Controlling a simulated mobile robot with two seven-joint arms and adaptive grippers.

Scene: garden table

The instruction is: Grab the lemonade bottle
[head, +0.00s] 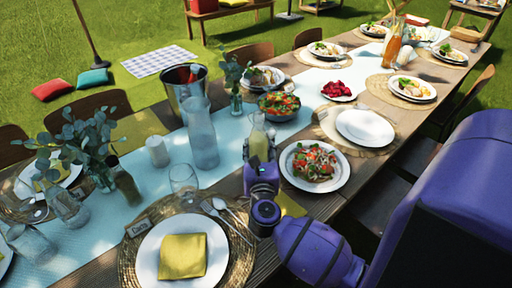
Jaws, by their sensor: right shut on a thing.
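The lemonade bottle (257,142) is a clear bottle with pale yellow liquid. It stands upright near the middle of the head view, and its lower part is hidden behind my gripper. My right gripper (255,158) reaches in from the lower right and is shut on the lemonade bottle. I cannot tell whether the bottle's base touches the table. My left gripper is not in view.
A tall clear carafe (200,137) stands just left of the bottle. A salad bowl (279,107) sits behind it, and a plate of salad (315,166) lies to the right. A wine glass (183,180) and a plate with a yellow napkin (181,257) are in front.

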